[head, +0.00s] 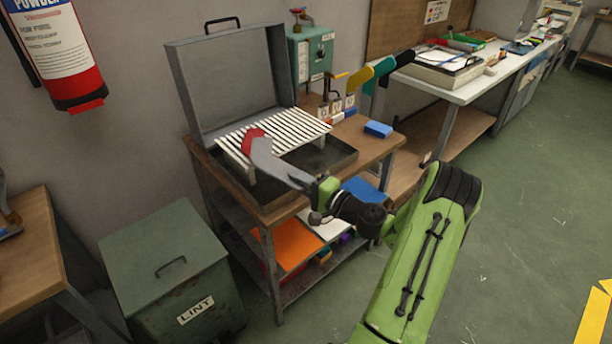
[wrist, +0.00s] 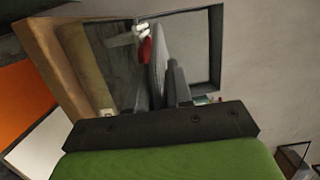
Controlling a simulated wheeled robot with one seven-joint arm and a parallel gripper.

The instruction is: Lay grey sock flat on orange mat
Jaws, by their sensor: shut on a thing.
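The grey sock (head: 272,165) has a red end and stretches from my gripper (head: 314,188) up and left over the bench top. Its red end appears at or just above the white slatted rack; I cannot tell if it touches. In the wrist view the grey sock (wrist: 157,66) stands edge-on between the fingers of my gripper (wrist: 160,88), which is shut on it. The orange mat (head: 284,242) lies on the shelf below the bench top, at its left. It also shows at the left edge of the wrist view (wrist: 24,102).
The slatted rack (head: 300,128) spans a dark open tray with a raised grey lid (head: 232,80). A white mat (head: 326,226) and a blue mat (head: 366,190) lie beside the orange one. The bench top overhangs the mats. A green lint bin (head: 160,255) stands left.

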